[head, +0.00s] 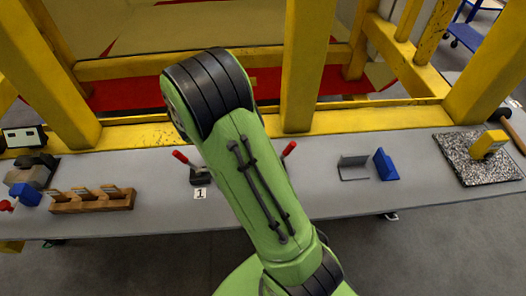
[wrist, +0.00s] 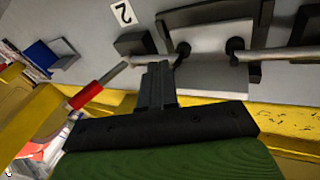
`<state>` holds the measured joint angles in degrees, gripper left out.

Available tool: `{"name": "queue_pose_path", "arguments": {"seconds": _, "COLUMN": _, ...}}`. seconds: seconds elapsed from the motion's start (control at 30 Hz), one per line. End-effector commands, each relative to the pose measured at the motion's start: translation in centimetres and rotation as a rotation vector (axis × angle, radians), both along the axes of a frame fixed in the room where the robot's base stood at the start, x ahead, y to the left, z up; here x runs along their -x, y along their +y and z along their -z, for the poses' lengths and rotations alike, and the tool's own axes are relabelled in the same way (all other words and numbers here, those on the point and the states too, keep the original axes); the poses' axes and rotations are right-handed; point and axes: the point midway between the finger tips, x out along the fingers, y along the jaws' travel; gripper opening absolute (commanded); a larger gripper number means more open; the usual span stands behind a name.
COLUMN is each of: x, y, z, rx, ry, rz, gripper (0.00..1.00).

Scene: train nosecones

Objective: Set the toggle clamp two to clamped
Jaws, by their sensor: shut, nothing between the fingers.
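Toggle clamp two shows in the wrist view by its red handle (wrist: 98,88), on a metal lever slanting up to the right, and by its dark base (wrist: 135,42) near the "2" label (wrist: 121,13). Its red handle also shows in the head view (head: 290,149), tilted up just right of my arm, which hides the rest. My gripper (wrist: 158,66) is shut and empty. Its fingertips are close beside the clamp's lever and metal bar, right of the red handle; I cannot tell whether they touch. The head view hides my gripper behind my arm.
Toggle clamp one (head: 199,175), with a raised red handle, stands left of my arm by the "1" label (head: 201,194). A yellow post (head: 304,65) rises behind the table (head: 330,200). A grey bracket (head: 353,170) and a blue block (head: 386,164) stand to the right.

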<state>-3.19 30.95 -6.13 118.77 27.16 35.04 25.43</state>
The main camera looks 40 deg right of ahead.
Motion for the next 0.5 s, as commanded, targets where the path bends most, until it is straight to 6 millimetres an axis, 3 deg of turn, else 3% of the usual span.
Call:
{"name": "queue_pose_path", "arguments": {"seconds": 0.03, "x": -0.1, "y": -0.2, "z": -2.1, "rx": 0.002, "ry": -0.004, "rz": 0.001, "gripper": 0.0}}
{"name": "queue_pose_path", "arguments": {"seconds": 0.1, "x": -0.4, "y": -0.2, "z": -3.7, "rx": 0.003, "ry": -0.009, "rz": 0.0, "gripper": 0.0}}
{"name": "queue_pose_path", "arguments": {"seconds": 0.5, "x": -1.9, "y": 4.0, "z": -10.5, "rx": 0.005, "ry": -0.007, "rz": 0.0, "gripper": 0.0}}
